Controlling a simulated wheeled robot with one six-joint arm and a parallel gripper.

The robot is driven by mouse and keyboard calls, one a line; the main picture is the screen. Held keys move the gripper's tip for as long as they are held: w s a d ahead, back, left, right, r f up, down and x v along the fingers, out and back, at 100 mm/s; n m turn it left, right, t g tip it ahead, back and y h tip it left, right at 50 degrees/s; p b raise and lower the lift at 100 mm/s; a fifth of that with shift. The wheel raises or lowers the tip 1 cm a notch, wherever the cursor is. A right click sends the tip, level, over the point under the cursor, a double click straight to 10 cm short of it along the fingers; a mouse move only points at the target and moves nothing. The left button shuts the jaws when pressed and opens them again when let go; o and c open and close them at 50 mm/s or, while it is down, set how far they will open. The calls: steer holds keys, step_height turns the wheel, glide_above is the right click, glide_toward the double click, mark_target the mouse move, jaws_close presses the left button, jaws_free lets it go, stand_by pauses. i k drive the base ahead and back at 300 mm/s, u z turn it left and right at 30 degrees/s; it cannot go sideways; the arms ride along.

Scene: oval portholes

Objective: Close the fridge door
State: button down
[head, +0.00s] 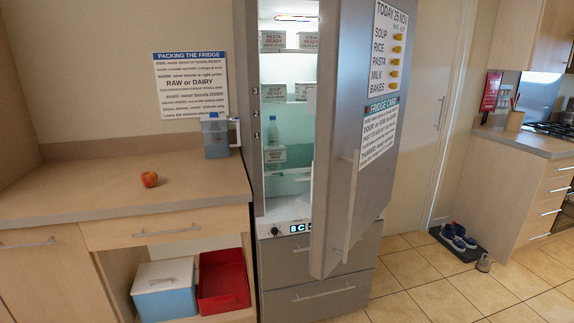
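The fridge (248,140) stands in the middle of the head view. Its tall grey door (340,150) is hinged on the right and stands open, swung out toward me. A long vertical handle (347,205) runs down the door's lower part. Through the gap I see lit shelves with labels and a bottle (273,130) on a middle shelf. A lit display (300,228) shows below the compartment, above shut drawers (325,295). The door hides the right part of the interior. My gripper is not in view.
A counter (100,200) with an apple (149,179) and a blue-grey container (215,138) adjoins the fridge's left. A cooler box (165,288) and red crate (222,282) sit below it. Shoes on a dark mat (458,243) lie at right. Tiled floor (425,290) is clear before the door.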

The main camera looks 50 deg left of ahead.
mark_target(359, 117)
steer(key=u, duration=1.15)
steer(key=i, duration=1)
